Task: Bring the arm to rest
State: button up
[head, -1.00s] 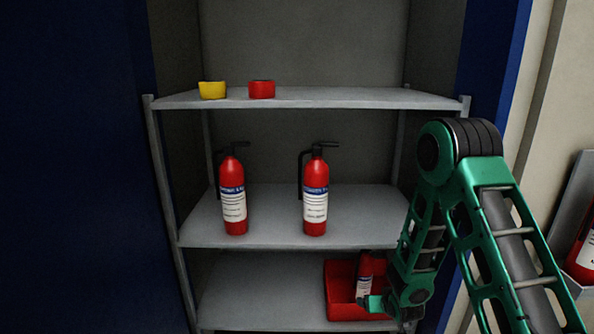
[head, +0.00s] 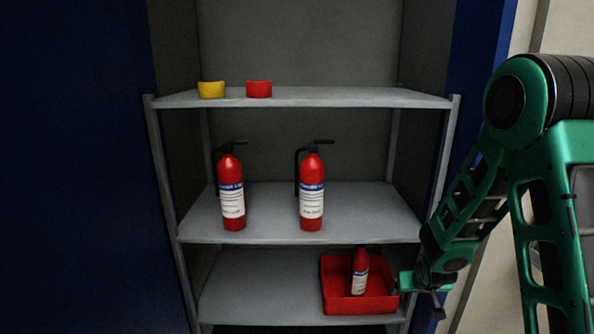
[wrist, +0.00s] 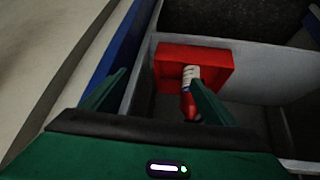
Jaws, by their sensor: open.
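My arm (head: 470,215) is green and bent, on the right of the head view. My gripper (head: 418,290) is low, at the right front of the shelf unit, beside the red tray (head: 335,301). In the wrist view my gripper (wrist: 157,95) has its two green fingers wide apart, with nothing held between them. A fire extinguisher (head: 360,270) stands in the red tray on the lower shelf. The wrist view also shows this extinguisher (wrist: 188,104), partly hidden by the right finger, and the tray (wrist: 210,58) behind it.
Two fire extinguishers (head: 231,190) (head: 311,190) stand on the middle shelf (head: 265,220). The unit's right post (head: 443,160) is close to my arm.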

jog(key=s+d+r+m+g, duration=0.1)
jog(key=s+d+r+g, duration=0.15)
jog(key=s+r, duration=0.4)
jog(key=s+d+r+m+g, duration=0.1)
jog(key=s+d+r+m, duration=0.2)
jog(key=s, duration=0.7)
jog(key=s+d+r+g, duration=0.2)
jog(key=s+d+r, duration=0.1)
jog(key=s+r, duration=0.45)
jog(key=s+a+r+m+g+y, duration=0.1)
jog(key=s+a+r+y, duration=0.1)
jog(key=s, duration=1.1)
jog(key=shift+s+r, duration=0.15)
jog(key=shift+r, duration=0.25)
jog(key=shift+w+f+g, duration=0.25)
jog(key=shift+w, duration=0.4)
